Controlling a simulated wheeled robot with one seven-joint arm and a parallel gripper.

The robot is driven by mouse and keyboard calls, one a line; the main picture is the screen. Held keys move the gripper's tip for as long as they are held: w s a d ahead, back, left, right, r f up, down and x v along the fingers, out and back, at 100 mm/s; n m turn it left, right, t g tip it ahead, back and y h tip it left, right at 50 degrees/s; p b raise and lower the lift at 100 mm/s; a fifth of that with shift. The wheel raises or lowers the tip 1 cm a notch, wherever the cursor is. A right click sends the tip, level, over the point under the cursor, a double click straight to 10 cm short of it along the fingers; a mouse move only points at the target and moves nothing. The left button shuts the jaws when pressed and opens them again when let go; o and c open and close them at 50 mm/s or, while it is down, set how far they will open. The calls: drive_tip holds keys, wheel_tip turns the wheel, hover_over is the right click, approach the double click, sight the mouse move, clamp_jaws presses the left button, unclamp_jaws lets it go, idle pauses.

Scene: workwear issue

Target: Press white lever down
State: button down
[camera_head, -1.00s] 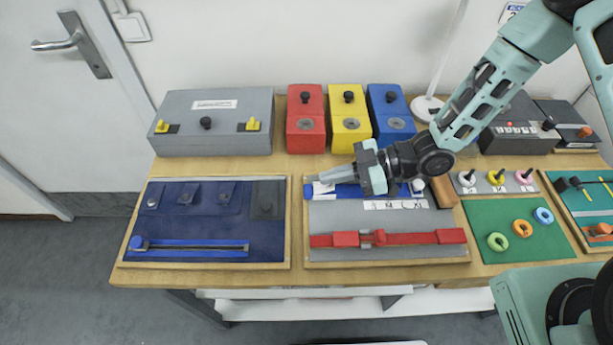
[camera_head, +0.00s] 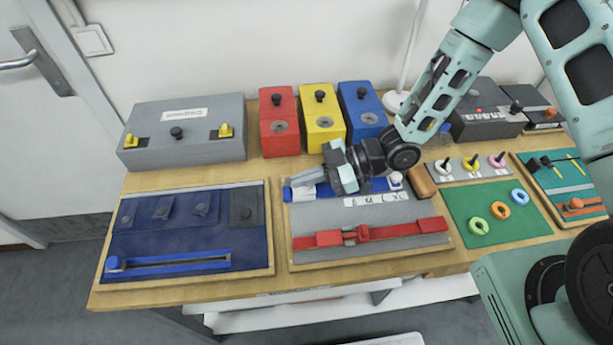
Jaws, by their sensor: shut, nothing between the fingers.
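A blue strip (camera_head: 376,186) lies along the back of the grey board (camera_head: 354,216) at the table's middle. A small white part (camera_head: 301,191) shows at its left end and a white knob (camera_head: 395,178) near its right end. I cannot tell for sure which one is the white lever. My gripper (camera_head: 296,181) is shut and empty, pointing left and low over the strip's left end. Its fingers partly hide the left white part. Whether they touch it is unclear.
A red belt (camera_head: 370,234) crosses the front of the grey board. Red (camera_head: 279,122), yellow (camera_head: 320,120) and blue (camera_head: 361,112) boxes stand behind my gripper. A grey case (camera_head: 186,137) and a dark blue cloth board (camera_head: 187,230) are at left. A green mat (camera_head: 497,213) lies at right.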

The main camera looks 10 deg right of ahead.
wheel_tip(320, 180, up, 10)
drive_tip(key=b, duration=0.1)
drive_tip(key=shift+b, duration=0.3)
idle(0.4)
idle(0.4)
drive_tip(key=s+d+r+m+t+h, duration=0.45)
drive_tip(key=d+m+h, duration=0.2)
drive_tip(key=h, duration=0.45)
drive_tip(key=s+d+r+m+g+h, duration=0.1)
drive_tip(key=s+r+m+g, duration=0.1)
drive_tip(key=s, duration=0.5)
drive_tip(key=s+d+r+m+g+h, duration=0.1)
drive_tip(key=s+r+m+g, duration=0.1)
drive_tip(key=s, duration=0.4)
drive_tip(key=shift+s+d+r+h, duration=0.2)
drive_tip(key=shift+s+d+h, duration=0.1)
drive_tip(key=shift+s, duration=0.1)
